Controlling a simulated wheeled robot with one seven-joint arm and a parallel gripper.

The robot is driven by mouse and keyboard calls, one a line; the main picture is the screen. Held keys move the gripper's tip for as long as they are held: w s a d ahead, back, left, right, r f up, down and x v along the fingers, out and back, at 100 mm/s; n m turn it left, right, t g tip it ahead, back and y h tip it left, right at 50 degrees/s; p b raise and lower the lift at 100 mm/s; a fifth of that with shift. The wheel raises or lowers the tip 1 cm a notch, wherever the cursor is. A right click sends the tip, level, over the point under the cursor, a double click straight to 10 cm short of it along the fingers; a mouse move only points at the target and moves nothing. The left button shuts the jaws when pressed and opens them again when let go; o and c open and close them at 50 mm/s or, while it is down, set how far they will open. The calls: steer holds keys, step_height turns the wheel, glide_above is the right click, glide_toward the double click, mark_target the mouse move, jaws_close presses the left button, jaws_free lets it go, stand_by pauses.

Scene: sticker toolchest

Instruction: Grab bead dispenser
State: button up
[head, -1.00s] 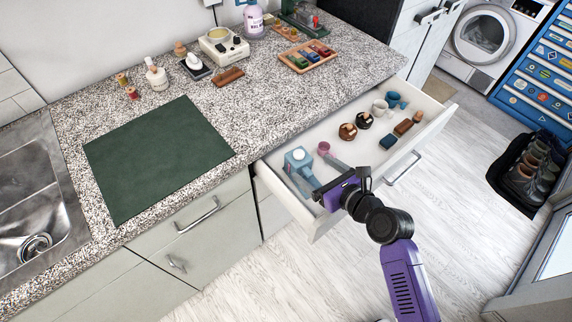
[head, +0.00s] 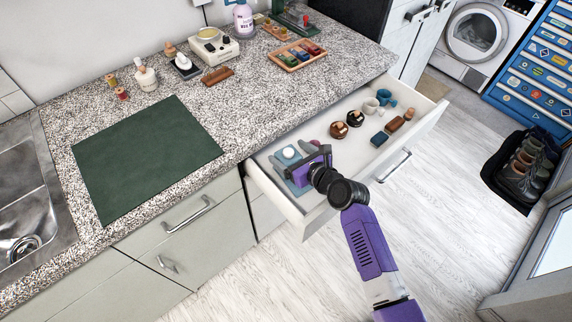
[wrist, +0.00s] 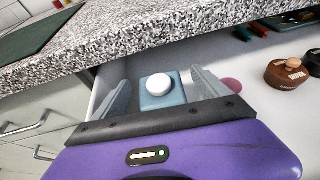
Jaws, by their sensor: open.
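A light blue square container with a round white top, which looks like the bead dispenser (head: 288,154), stands in the near left corner of the open drawer. It also shows in the wrist view (wrist: 155,102), between the two grey fingers of my gripper (wrist: 160,76). My gripper (head: 291,163) is open over the drawer, with one finger on each side of the container. Gaps show between the container and both fingers. The container's lower part is hidden by the gripper's body.
The open drawer (head: 333,165) also holds brown round pieces (head: 346,125), a dark blue block (head: 379,139) and cups (head: 378,102). A pink object (wrist: 232,84) lies just right of the right finger. The granite counter (head: 250,105) overhangs the drawer's back.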

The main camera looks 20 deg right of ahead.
steer(key=shift+s+d, duration=0.15)
steer(key=shift+s, duration=0.15)
steer(key=shift+c, duration=1)
steer(key=shift+s, duration=0.1)
jaws_close()
steer(key=shift+r, duration=0.1)
steer(key=shift+r, duration=0.1)
